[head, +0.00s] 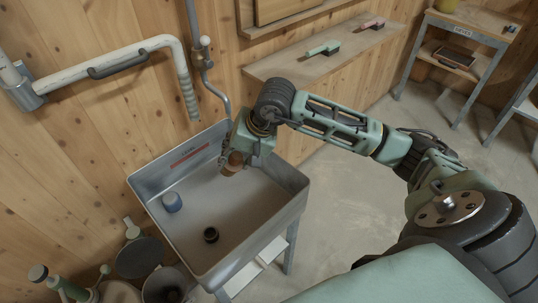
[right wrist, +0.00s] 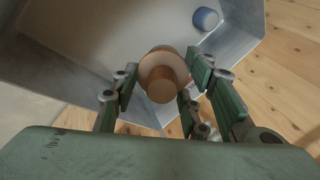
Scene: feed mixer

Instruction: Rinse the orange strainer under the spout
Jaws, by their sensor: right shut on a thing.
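The orange strainer, an orange-brown round piece with a flange, is held in my right gripper (head: 236,152) over the back right part of the metal sink (head: 290,180). In the head view the strainer (head: 233,163) shows just below the fingers, above the basin floor. The spout (head: 187,98), a cream pipe with a ribbed downturned end, is on the wall to the left of the gripper, apart from it. My left gripper is out of view.
A blue cup-like piece (head: 172,201) and a dark drain (head: 211,235) are in the sink. A grey pipe (head: 206,75) runs down the wall behind. Dark buckets (head: 140,257) stand left of the sink. A wall shelf (head: 300,66) holds brushes.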

